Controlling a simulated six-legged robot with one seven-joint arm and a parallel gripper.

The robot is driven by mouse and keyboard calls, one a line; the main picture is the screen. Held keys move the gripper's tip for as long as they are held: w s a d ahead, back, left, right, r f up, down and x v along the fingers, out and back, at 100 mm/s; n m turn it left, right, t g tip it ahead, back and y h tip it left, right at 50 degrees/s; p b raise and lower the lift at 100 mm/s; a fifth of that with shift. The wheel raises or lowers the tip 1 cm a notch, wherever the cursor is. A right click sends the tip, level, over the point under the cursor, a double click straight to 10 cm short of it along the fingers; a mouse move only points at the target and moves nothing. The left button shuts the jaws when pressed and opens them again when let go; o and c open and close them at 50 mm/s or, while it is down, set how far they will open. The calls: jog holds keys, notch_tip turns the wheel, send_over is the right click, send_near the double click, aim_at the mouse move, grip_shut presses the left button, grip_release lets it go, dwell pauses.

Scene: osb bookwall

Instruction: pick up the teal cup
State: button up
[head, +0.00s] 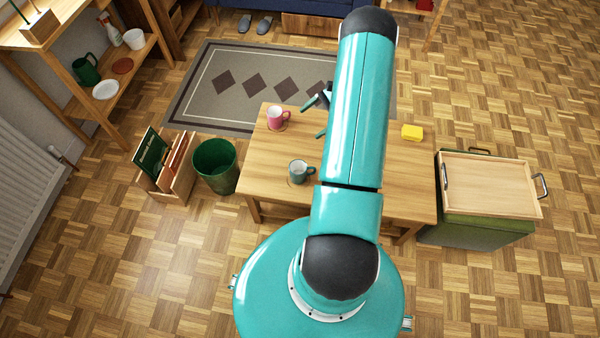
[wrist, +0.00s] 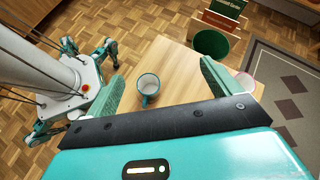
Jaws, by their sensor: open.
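The teal cup (head: 298,172) stands upright on the wooden table (head: 265,187), near its front left corner, with its handle to the right. In the wrist view the teal cup (wrist: 149,85) shows between my fingers but beyond them, with its open top visible and its handle toward me. My gripper (wrist: 165,80) is open and empty, its two green fingers spread wide. In the head view my gripper (head: 322,115) is partly hidden by my arm, above the table and to the right of the cups. It does not touch the teal cup.
A pink cup (head: 278,117) stands behind the teal cup on the table. A yellow block (head: 412,132) lies at the table's right. A green bin (head: 215,165) and a wooden file box (head: 180,178) stand left; a wooden tray (head: 490,182) on a green box stands right.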

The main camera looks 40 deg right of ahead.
aim_at(300, 166)
jog(key=s+d+f+m+t, duration=0.1)
jog(key=s+f+m+t, duration=0.2)
jog(key=f, duration=0.5)
jog(key=s+d+f+m+t, duration=0.1)
jog(key=s+d+f+m, duration=0.1)
jog(key=s+f, duration=0.45)
jog(key=shift+y, duration=0.3)
jog(key=x, duration=1)
jog(key=f+x, duration=0.1)
jog(key=x, duration=0.4)
jog(key=shift+d, duration=0.25)
jog(key=c, duration=1.2)
jog(key=shift+r, duration=0.1)
